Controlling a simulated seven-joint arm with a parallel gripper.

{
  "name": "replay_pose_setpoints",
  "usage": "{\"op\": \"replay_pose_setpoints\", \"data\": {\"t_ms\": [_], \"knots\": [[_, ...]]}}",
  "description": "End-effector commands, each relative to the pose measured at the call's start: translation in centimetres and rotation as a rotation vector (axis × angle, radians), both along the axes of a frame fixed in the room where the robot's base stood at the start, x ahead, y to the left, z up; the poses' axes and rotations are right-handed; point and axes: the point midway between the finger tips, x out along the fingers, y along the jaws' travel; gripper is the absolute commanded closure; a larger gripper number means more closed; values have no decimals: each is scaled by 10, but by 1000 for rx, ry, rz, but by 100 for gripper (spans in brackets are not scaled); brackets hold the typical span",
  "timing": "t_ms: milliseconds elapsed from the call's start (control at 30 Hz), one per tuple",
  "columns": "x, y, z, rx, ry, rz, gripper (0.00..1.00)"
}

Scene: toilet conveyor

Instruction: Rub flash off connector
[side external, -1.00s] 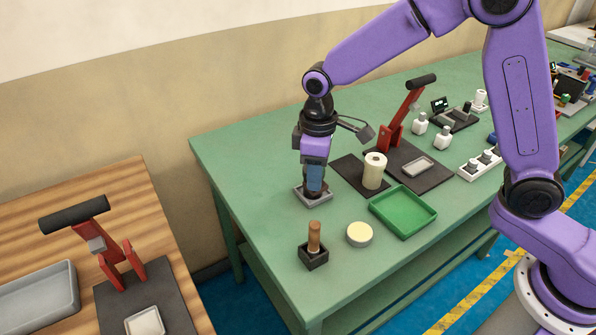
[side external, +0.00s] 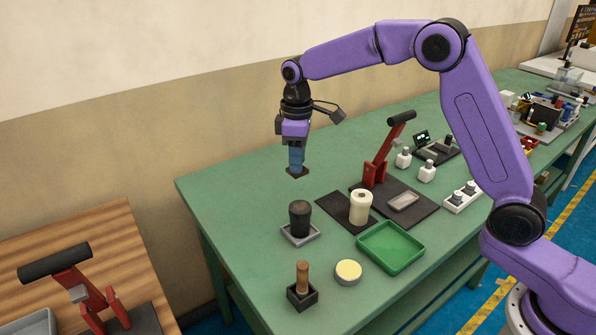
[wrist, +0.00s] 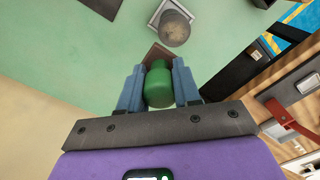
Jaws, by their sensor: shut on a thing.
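My gripper (wrist: 158,88) is shut on a green-handled block with a flat brown square plate (side external: 298,173) at its lower end. The green handle (wrist: 158,85) sits between the blue-grey fingers in the wrist view. The block hangs above the green table, behind the dark cylinder. That dark cylinder (side external: 300,215) stands upright in a small grey tray (side external: 301,237); it also shows in the wrist view (wrist: 173,27), apart from the block. A cream hollow cylinder (side external: 361,207) stands on a dark mat (side external: 333,204). I cannot tell which piece is the connector, and no flash is visible.
A green tray (side external: 391,247), a pale round pad (side external: 348,272) and a brown-handled tool in a black holder (side external: 303,293) stand at the front. A red lever press (side external: 380,165) rises behind the cream cylinder. The table's left back is clear.

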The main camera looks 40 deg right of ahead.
Motion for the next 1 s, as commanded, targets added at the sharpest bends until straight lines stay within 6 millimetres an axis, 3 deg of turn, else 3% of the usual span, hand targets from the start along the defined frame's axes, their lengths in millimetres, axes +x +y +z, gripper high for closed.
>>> {"op": "replay_pose_setpoints", "data": {"t_ms": [267, 1000], "knots": [[1, -1, -14, -1, 3, 0, 98], [-5, 2, -79, 0, 0, 1, 98]]}}
